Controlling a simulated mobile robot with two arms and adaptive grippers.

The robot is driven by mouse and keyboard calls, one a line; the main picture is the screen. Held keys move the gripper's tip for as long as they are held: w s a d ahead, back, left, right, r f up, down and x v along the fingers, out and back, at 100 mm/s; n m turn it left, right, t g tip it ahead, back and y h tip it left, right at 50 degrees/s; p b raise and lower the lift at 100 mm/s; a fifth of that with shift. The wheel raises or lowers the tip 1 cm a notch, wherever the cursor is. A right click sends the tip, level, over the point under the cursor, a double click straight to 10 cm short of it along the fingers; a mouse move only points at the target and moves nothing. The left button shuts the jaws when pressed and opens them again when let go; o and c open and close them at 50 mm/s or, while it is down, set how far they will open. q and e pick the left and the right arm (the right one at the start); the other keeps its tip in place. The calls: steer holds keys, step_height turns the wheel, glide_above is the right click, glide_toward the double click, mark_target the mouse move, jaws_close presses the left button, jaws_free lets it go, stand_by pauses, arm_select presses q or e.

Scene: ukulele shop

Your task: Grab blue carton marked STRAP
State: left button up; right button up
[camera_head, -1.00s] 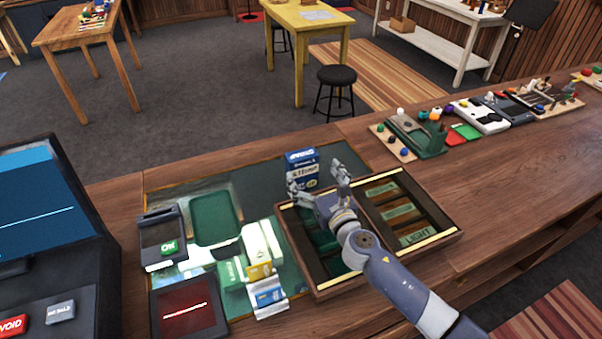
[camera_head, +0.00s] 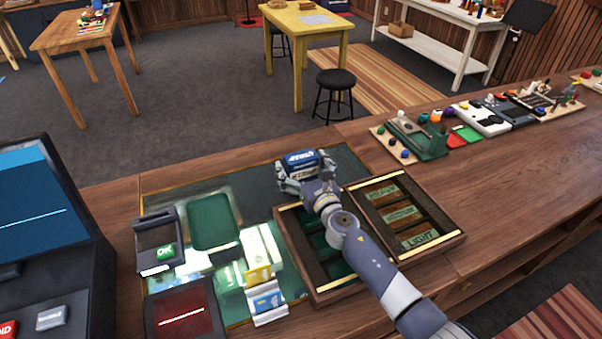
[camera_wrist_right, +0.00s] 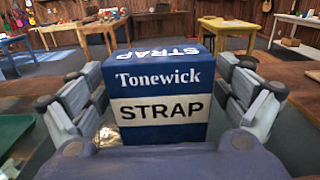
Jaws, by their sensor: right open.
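The blue carton (camera_head: 302,164) stands upright on the counter behind the wooden tray. In the right wrist view the carton (camera_wrist_right: 163,90) faces me, with "Tonewick" above a white band reading "STRAP". My right gripper (camera_head: 306,177) is at the carton, with its fingers on either side. In the right wrist view the open fingers of the gripper (camera_wrist_right: 165,100) flank the carton, with a gap visible at the right and a narrower one at the left. The carton's lower part is hidden by the gripper in the head view. My left gripper is not in view.
A card terminal (camera_head: 158,240), a green tray (camera_head: 212,222) and small boxes (camera_head: 266,302) sit to the left. Dark counter surface is clear behind the carton.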

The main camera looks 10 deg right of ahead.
steer(key=shift+s, duration=0.1)
steer(key=c, duration=1.2)
steer(key=shift+r, duration=0.1)
